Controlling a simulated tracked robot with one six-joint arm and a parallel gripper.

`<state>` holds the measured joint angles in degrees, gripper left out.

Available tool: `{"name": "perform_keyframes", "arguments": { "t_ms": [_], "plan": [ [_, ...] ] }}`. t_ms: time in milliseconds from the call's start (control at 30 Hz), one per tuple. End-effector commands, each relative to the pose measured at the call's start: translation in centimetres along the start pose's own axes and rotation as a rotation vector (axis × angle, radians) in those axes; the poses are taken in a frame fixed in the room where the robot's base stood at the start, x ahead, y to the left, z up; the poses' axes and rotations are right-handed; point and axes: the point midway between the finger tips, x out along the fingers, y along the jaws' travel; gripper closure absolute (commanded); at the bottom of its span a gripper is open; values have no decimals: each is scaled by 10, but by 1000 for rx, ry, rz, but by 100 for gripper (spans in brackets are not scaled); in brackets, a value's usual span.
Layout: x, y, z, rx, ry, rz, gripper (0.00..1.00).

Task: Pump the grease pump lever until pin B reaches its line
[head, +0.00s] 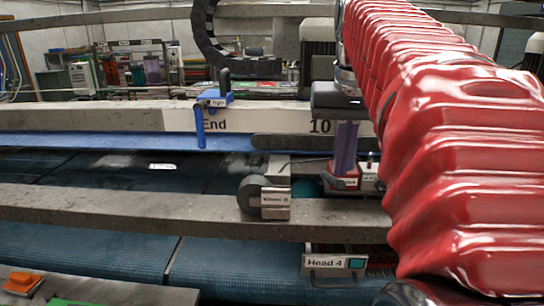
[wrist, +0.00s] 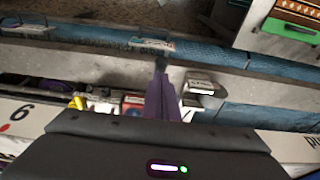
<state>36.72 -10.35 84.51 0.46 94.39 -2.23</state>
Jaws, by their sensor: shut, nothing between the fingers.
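My gripper (head: 345,165) hangs from my red-sleeved arm at the right of the head view. Its purple fingers point down, shut and empty. Their tips are over or beside a small red unit (head: 342,183) with a white label, close to a pale labelled box (head: 368,180). In the wrist view my gripper (wrist: 160,68) reaches up from the dark palm, with a red part (wrist: 133,104) just left of the fingers. This unit may be the grease pump; I cannot make out the lever for sure. Pin B and its line cannot be picked out.
A round-ended labelled block (head: 268,198) sits on the grey beam left of the fingers. A labelled Head 4 unit (head: 335,262) is below it. A blue bracket (head: 213,98) stands on the back rail. A yellow part (wrist: 77,102) is left of the fingers in the wrist view.

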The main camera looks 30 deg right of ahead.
Motion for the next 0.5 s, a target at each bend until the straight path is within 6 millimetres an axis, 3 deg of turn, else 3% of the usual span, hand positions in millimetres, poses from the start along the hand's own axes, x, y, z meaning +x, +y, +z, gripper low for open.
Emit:
{"name": "perform_keyframes", "arguments": {
  "t_ms": [500],
  "plan": [
    [7,0,1,0,-1,0,100]
  ]
}}
